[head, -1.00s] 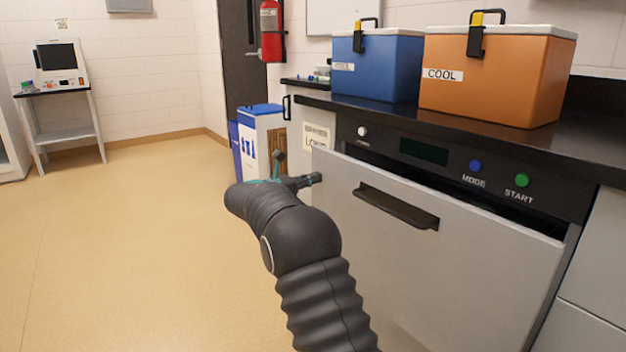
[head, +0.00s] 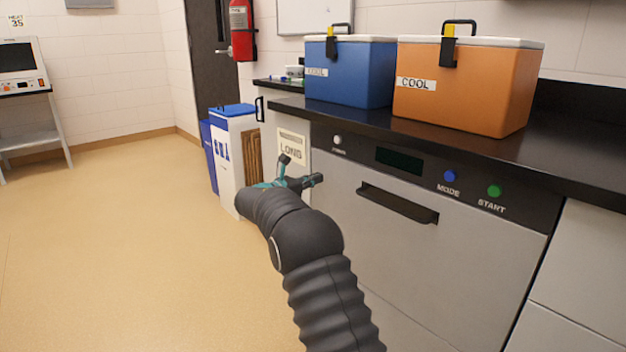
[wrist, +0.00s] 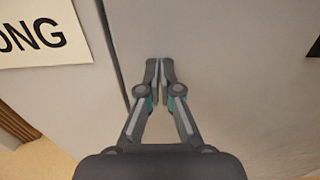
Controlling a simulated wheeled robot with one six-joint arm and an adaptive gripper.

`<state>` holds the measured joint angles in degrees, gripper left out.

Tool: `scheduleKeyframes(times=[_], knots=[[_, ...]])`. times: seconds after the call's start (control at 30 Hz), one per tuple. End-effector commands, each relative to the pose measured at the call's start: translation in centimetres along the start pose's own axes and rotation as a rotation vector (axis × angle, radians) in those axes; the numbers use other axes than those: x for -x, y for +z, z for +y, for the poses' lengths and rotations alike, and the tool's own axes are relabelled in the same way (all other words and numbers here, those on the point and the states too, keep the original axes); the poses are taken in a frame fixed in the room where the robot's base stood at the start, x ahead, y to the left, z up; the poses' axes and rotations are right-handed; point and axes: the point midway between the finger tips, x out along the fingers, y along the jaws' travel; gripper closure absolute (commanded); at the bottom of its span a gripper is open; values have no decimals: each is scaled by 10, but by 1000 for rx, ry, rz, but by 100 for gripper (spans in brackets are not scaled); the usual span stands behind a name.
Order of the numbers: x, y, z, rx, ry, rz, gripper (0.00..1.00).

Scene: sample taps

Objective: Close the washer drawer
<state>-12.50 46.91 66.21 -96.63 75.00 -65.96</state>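The washer drawer (head: 400,255) is a grey front panel with a dark handle (head: 397,204) near its top. In the head view its top edge sits flush under the black control strip (head: 425,170), with no dark gap showing. My gripper (head: 302,171) is at the panel's upper left edge, near the seam with the panel bearing the LONG label. In the wrist view my gripper's fingertips (wrist: 159,68) are together with nothing between them, in front of the grey panel (wrist: 230,65) just right of the seam. Whether they touch the panel I cannot tell.
A blue cooler (head: 350,75) and an orange cooler (head: 465,90) stand on the black counter (head: 560,165). White and blue bins (head: 235,155) stand left of the cabinet. Open floor (head: 110,240) lies to the left.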

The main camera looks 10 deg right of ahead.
Motion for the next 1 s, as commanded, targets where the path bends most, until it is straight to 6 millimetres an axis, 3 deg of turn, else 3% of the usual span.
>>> scheduleKeyframes(times=[0.6, 0.8, 1.0], knots=[[116, 1, 7, 1, 7, -1, 100], [133, 1, 6, 0, 3, -1, 100], [136, -3, 9, -92, 16, 16, 100]])
